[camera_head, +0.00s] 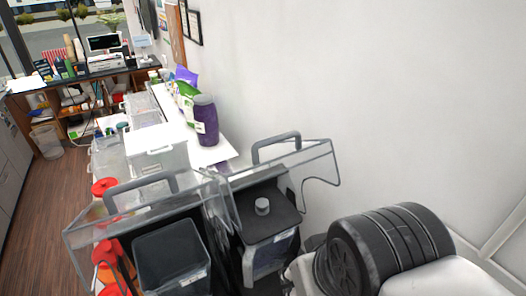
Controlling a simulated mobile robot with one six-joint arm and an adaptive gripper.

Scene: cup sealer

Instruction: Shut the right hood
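The right hood (277,140) is a clear, see-through cover with a grey bar handle, at the lower middle of the head view. It stands raised and open, its clear side panel reaching right toward the white wall. Under and in front of it is a dark container with a black lid and round knob (262,207). The left hood (140,188), of the same kind, also stands raised beside it, over an open dark square container (172,258). The two hoods' clear edges overlap in the picture.
A counter behind holds a purple bottle (206,122), bags and clear bins. Red-topped bottles (103,187) stand left of the left hood. A white wall (420,90) closes the right side. Wood floor (55,210) is clear at left; a desk with a monitor (104,42) stands far back.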

